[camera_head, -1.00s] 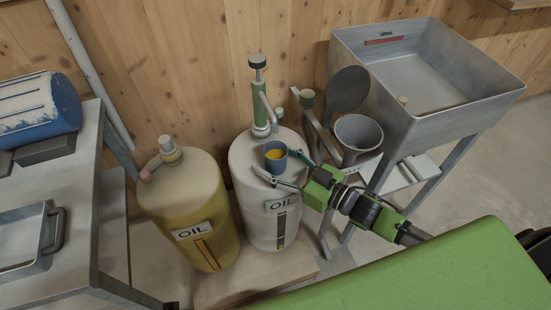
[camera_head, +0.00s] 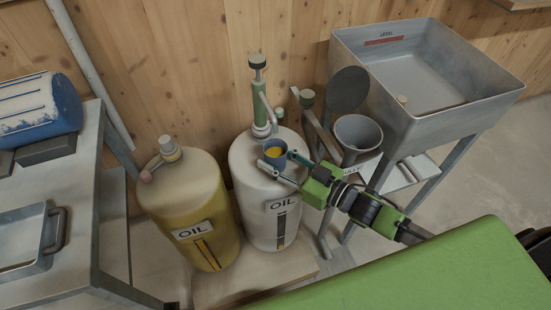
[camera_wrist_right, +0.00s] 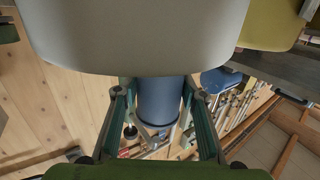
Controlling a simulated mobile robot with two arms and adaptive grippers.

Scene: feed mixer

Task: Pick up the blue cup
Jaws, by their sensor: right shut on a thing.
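The blue cup (camera_head: 275,155) holds something yellow and is at the top of the white oil drum (camera_head: 262,185), under the pump spout. My right gripper (camera_head: 284,165) reaches in from the right and is shut on the cup. In the right wrist view the cup (camera_wrist_right: 158,100) sits between the two fingers. I cannot tell whether the cup's base touches the drum top. My left gripper is not in view.
A yellow oil drum (camera_head: 190,205) stands left of the white one, on the same wooden board. A green hand pump (camera_head: 259,100) rises behind the cup. A grey bucket (camera_head: 358,138) and a metal hopper (camera_head: 430,75) stand to the right.

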